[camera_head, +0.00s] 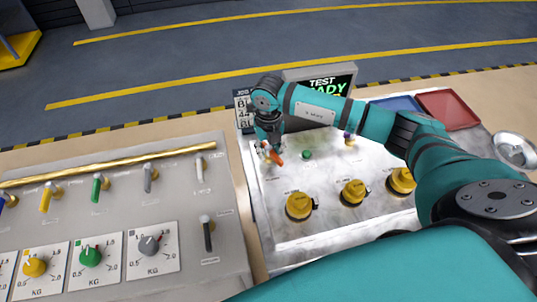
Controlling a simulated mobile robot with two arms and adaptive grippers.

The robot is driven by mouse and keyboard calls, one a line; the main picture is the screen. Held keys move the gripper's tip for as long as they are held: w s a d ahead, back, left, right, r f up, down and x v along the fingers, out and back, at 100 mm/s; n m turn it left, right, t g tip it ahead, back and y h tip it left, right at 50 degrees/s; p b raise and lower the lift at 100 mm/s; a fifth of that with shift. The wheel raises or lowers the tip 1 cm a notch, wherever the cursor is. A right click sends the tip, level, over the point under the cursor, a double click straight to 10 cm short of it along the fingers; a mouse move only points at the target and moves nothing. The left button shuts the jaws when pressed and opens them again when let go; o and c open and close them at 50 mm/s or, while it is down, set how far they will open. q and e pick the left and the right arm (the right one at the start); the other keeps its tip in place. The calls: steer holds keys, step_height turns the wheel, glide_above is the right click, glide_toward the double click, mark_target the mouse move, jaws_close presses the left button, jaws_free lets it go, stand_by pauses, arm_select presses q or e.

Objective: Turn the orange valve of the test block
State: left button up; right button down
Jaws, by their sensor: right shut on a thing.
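The test block is the pale metal panel (281,217) in the middle of the view, with a screen (345,84) reading "TEST" and "READY", partly covered by my right arm. The orange valve (276,158) sits at the panel's back left; only part of its handle shows. My right gripper (269,153) is at the valve, shut on it, with the arm reaching in from the right. The fingers are small and partly hidden by the wrist. My left gripper is not in view.
Yellow round fittings (299,206) stand on the panel's front half, and a green knob (307,154) is just right of the valve. A left panel (130,205) holds several levers and dials. A red tray (448,109) and a metal bowl (514,150) lie at right.

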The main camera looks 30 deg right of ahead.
mark_target(269, 147)
steer(key=n+b, duration=0.9)
steer(key=shift+w+f, duration=0.1)
steer(key=shift+f, duration=0.05)
steer(key=shift+r+n+b, duration=0.2)
steer(key=shift+n+b, duration=1.9)
steer(key=shift+n, duration=0.1)
steer(key=shift+r, duration=0.1)
steer(key=c, duration=1.1)
jaws_free()
step_height(269, 147, up, 12)
